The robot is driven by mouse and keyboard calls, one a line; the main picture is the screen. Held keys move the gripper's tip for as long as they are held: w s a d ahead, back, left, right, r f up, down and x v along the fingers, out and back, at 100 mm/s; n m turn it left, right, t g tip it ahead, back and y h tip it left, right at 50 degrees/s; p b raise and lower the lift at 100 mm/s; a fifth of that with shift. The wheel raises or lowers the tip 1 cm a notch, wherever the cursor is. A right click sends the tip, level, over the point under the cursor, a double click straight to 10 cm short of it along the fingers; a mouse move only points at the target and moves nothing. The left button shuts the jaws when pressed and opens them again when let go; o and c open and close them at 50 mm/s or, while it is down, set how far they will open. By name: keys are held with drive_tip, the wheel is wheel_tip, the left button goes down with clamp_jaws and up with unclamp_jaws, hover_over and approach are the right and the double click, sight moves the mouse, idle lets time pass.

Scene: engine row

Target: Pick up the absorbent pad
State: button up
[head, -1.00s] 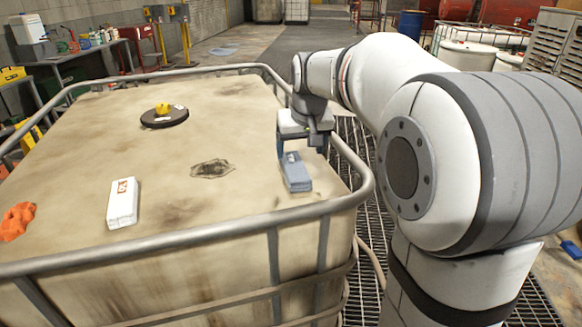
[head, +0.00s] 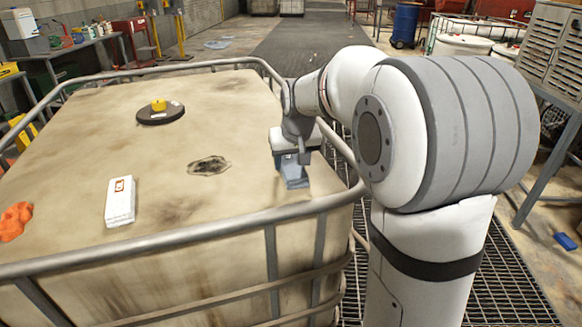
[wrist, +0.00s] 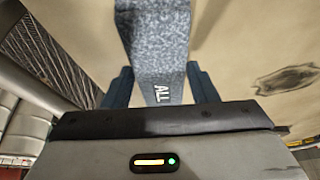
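The absorbent pad is a blue-grey, fabric-like strip (head: 294,181) lying on the tank top near its right front rim. My gripper (head: 292,162) is down over the pad. The fingertips are partly hidden in the head view. The pad appears to be still at the tank top.
The stained tank top (head: 235,110) has a grey tube rail (head: 200,224) around it. On it are a white packet (head: 121,201), an orange lump (head: 15,221), a dark round cap (head: 160,114) and a dark stain (head: 209,166). The middle is mostly free.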

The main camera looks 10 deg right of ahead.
sight(292, 164)
drive_tip(key=c, duration=0.5)
wheel_tip(292, 164, up, 10)
drive_tip(key=shift+b, duration=0.4)
drive_tip(key=o, duration=0.4)
drive_tip(key=c, duration=0.3)
